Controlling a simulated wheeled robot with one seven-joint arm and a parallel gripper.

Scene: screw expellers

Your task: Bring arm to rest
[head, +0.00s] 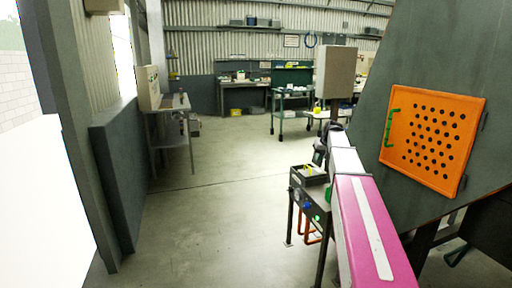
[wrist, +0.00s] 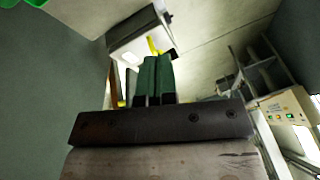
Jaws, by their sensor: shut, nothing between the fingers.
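My arm (head: 370,235), pink and white, reaches forward from the lower right in the head view. Its far end is dark and stands beside a small metal stand; my gripper's fingers cannot be made out there. In the wrist view my gripper (wrist: 156,62) shows two green fingers side by side, shut and empty. Beyond the fingertips is a pale box-like tray (wrist: 135,38) with a yellow item (wrist: 154,46) at its edge. I cannot tell how far the fingers are from it.
The small stand (head: 310,178) bears a dark tray with yellow in it, left of my arm. A large grey machine with an orange perforated panel (head: 468,130) rises close on the right. A side table (head: 168,106) stands left. The floor (head: 215,215) between is clear.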

